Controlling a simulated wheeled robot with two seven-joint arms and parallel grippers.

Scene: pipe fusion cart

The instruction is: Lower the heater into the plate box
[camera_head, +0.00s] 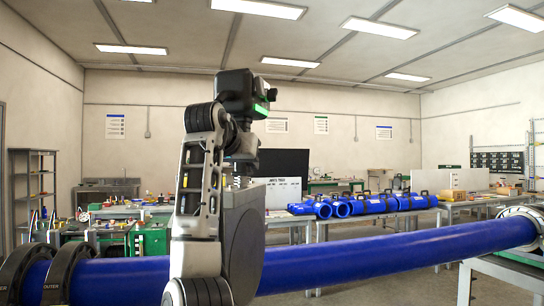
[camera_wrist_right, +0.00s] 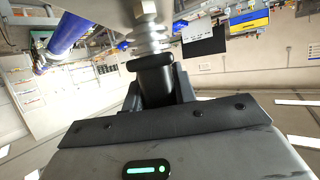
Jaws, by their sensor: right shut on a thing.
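My right gripper (camera_head: 243,142) is high in the middle of the head view, with its fingers pointing down. It is shut on the black handle of the heater, whose large grey round plate (camera_head: 243,235) hangs below it, upright. The plate is partly covered by my arm. In the right wrist view the black handle (camera_wrist_right: 154,72) sits between the fingers, with metal fittings (camera_wrist_right: 148,28) beyond it. I cannot make out the plate box for certain; it may be hidden or out of view. My left gripper is not in view.
A long blue pipe (camera_head: 400,257) crosses behind the heater, with black clamp rings (camera_head: 62,270) at left. Green equipment (camera_head: 152,238) stands behind the pipe at left. Blue fittings (camera_head: 375,204) lie on a back table. A shelf rack (camera_head: 34,185) stands far left.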

